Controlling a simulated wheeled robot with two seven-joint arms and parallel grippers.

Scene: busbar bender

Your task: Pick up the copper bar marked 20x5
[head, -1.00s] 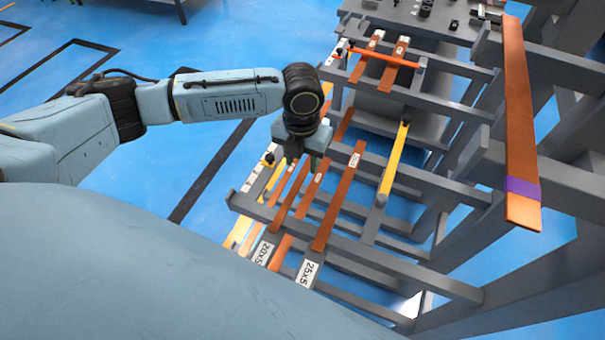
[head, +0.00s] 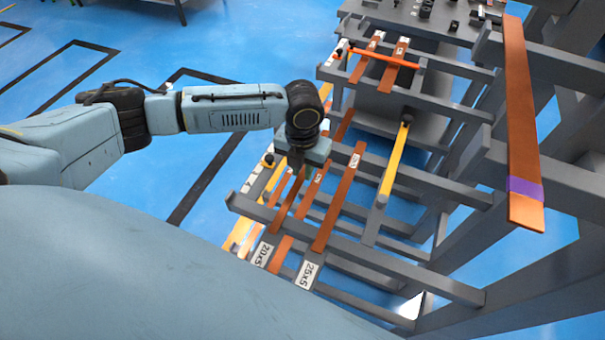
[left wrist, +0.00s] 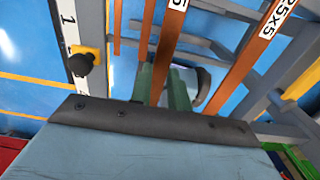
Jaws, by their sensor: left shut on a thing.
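My left gripper (head: 300,166) is down among the copper bars on the grey rack in the head view. In the left wrist view its two green fingers (left wrist: 162,86) are shut on a copper bar (left wrist: 166,48) between them. The held bar's white label (left wrist: 178,4) is cut off at the top edge; only a "5" reads. Another copper bar (left wrist: 236,82) marked 25x5 lies to its right, apart from the fingers. A 20x5 label (head: 262,254) and a 25x5 label (head: 307,274) show at the rack's near end. My right gripper is not in view.
A yellow bar (head: 396,160) lies right of the copper bars. An orange bar (head: 384,58) crosses behind. A long copper bar with a purple band (head: 523,187) rests higher at the right. Grey rack rails (head: 350,247) run close around the gripper. Blue floor is open at left.

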